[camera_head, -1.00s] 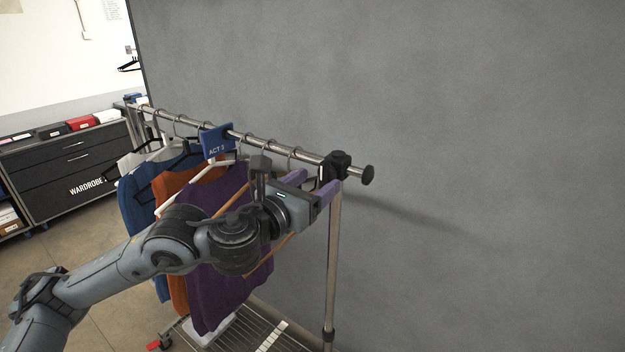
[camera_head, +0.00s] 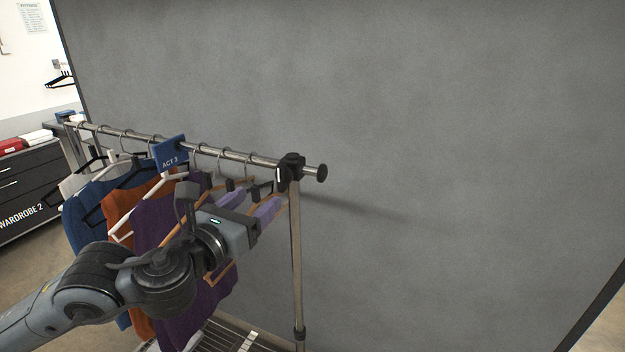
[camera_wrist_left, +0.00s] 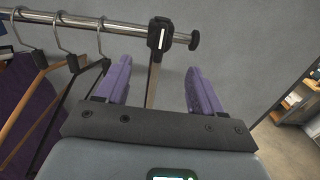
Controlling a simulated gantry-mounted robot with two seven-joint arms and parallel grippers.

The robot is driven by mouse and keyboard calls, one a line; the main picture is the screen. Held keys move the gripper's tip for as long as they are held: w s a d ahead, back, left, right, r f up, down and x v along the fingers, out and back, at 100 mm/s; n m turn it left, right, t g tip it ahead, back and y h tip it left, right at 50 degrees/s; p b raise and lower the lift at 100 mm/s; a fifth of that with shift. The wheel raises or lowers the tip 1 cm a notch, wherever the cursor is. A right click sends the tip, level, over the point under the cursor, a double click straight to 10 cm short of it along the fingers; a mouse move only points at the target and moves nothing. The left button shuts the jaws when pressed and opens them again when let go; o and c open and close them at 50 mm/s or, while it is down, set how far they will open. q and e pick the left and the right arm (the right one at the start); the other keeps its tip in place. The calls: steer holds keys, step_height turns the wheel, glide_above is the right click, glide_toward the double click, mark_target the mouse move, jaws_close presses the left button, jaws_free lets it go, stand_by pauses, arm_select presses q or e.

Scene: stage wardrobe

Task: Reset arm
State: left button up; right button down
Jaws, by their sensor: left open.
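My left gripper (camera_head: 256,199) is in front of the right end of the clothes rack, below the rail (camera_head: 150,140). It also shows in the left wrist view (camera_wrist_left: 158,70). Its two purple fingers are spread apart with nothing between them in their grip. The rack's upright post (camera_wrist_left: 154,82) shows beyond the gap between the fingers. In the head view my left arm covers part of a purple garment (camera_head: 150,222) and a wooden hanger (camera_head: 222,274). My right gripper is in neither view.
Blue (camera_head: 84,215) and orange (camera_head: 119,205) garments hang left of the purple one. A blue "ACT 3" sign (camera_head: 170,153) is on the rail. Hangers (camera_wrist_left: 72,66) are close left of my fingers. Right of the rack is a bare grey backdrop (camera_head: 450,130).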

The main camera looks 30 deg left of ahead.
arm_select(q)
steer(key=s+d+f+n+g+h, duration=0.15)
steer(key=d+f, duration=0.25)
steer(key=f, duration=0.6)
steer(key=s+d+f+n+g+h, duration=0.1)
steer(key=s+d+f+g, duration=0.25)
steer(key=f, duration=0.55)
steer(key=s+d+f+n+g+h, duration=0.1)
steer(key=d+f, duration=0.4)
steer(key=f, duration=0.5)
steer(key=s+a+f+n+g+y, duration=0.1)
steer(key=s+f+n+g, duration=0.3)
steer(key=s+f+n, duration=0.75)
steer(key=s+a+f+n+g+y, duration=0.1)
steer(key=s+f+n+g, duration=0.3)
steer(key=s+n, duration=0.9)
steer(key=w+r+n+p, duration=0.2)
steer(key=r+n+p, duration=0.1)
steer(key=r+p, duration=0.9)
steer(key=w+r+n+p, duration=0.2)
steer(key=r+p, duration=1)
step_height(320, 180, down, 75)
steer(key=b, duration=7.5)
steer(key=shift+w+r, duration=0.1)
